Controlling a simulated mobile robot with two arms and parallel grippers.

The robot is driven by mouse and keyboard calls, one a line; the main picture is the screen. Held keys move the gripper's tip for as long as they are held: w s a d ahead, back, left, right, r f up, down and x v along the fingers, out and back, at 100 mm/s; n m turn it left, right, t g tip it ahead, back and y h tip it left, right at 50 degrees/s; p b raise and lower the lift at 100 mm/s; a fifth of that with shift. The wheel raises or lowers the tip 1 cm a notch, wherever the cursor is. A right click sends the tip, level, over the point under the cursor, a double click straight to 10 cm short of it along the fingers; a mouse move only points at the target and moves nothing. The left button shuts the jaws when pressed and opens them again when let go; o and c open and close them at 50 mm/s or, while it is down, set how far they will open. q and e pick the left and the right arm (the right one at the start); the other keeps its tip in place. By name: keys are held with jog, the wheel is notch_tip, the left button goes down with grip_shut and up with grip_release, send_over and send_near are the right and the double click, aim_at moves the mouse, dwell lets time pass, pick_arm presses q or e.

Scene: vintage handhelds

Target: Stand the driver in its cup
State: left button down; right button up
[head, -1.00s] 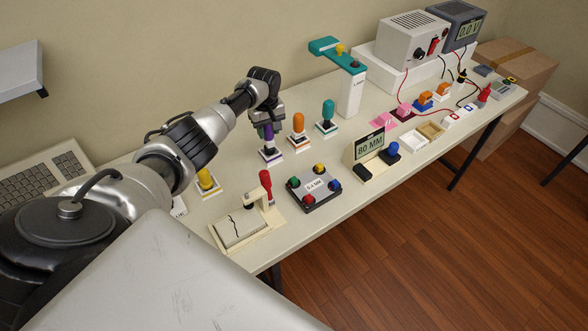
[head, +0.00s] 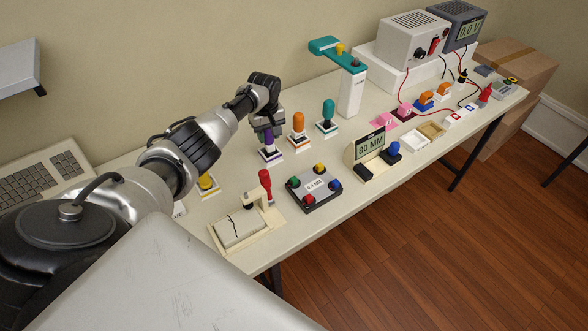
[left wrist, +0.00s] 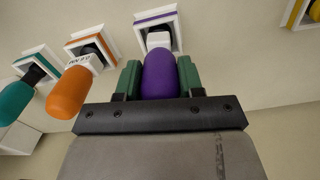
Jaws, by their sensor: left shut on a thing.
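My left gripper (head: 268,131) is shut on the purple driver (left wrist: 160,74), whose handle sits between the green finger pads in the left wrist view. The driver is held upright in the head view (head: 269,138), its upper part hidden by the gripper. Its purple-edged white cup (head: 271,156) stands on the table directly below it and shows at the top of the left wrist view (left wrist: 178,30). The driver's lower end is at the cup; I cannot tell how deep it is in. My right gripper is not in view.
An orange driver (head: 298,122) and a teal driver (head: 328,108) stand in their cups to the right. A yellow-topped one (head: 206,182) stands to the left. A clamp fixture (head: 245,224) and button box (head: 314,188) lie in front.

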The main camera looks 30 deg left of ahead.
pick_arm(q)
jog(key=shift+f, duration=0.15)
jog(key=c, duration=0.6)
grip_release()
